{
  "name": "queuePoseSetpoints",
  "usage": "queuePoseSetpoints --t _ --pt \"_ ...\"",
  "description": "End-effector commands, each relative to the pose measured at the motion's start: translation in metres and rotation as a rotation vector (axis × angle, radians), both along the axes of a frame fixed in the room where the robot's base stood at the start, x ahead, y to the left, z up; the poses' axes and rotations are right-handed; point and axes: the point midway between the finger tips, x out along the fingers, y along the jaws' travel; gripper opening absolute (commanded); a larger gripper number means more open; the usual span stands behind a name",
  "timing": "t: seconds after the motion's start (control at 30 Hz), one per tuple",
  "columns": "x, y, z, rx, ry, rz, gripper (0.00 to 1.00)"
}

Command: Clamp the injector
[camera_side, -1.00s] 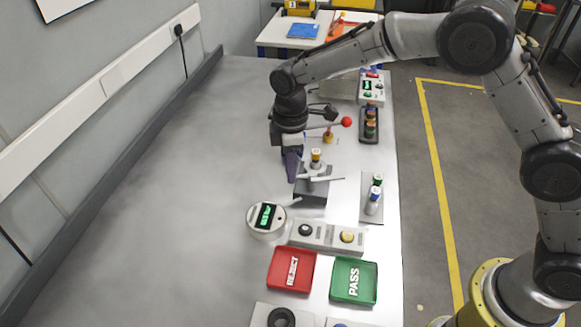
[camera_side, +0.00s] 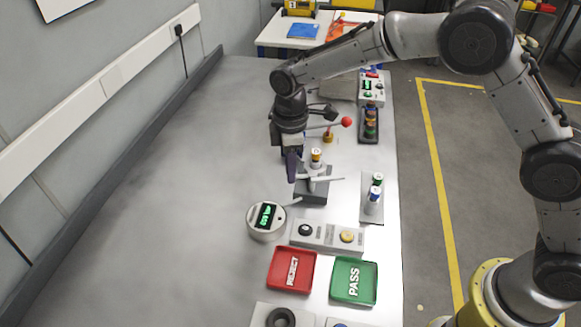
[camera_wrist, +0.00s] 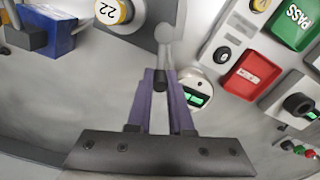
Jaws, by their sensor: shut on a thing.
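The injector (camera_side: 316,156), with a yellow and white top, stands upright in a small grey fixture (camera_side: 311,197) on the bench. Its round top (camera_wrist: 112,10), marked 22, shows at the upper edge of the wrist view. A pale clamp lever (camera_side: 325,179) lies across the fixture. My gripper (camera_side: 291,178) is low at the left side of the fixture. In the wrist view its purple fingers (camera_wrist: 160,82) are shut on the dark tip of a grey rod with a rounded end, apparently the clamp lever. The clamp's contact with the injector is unclear.
A round gauge (camera_side: 266,220) with a green display stands nearby. In front are a two-button box (camera_side: 326,236), a red REJECT tray (camera_side: 275,272) and a green PASS tray (camera_side: 370,284). Another holder (camera_side: 367,209) stands right. The bench's left side is clear.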

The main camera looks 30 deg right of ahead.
Motion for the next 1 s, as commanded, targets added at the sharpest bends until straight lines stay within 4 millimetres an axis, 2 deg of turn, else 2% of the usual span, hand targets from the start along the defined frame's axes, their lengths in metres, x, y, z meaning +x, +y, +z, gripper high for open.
queuePoseSetpoints --t 0.37,1.0 --pt "-0.004 0.002 0.002 0.001 -0.004 0.101 0.00" --pt "-0.033 0.004 0.002 0.001 -0.003 0.670 0.00"
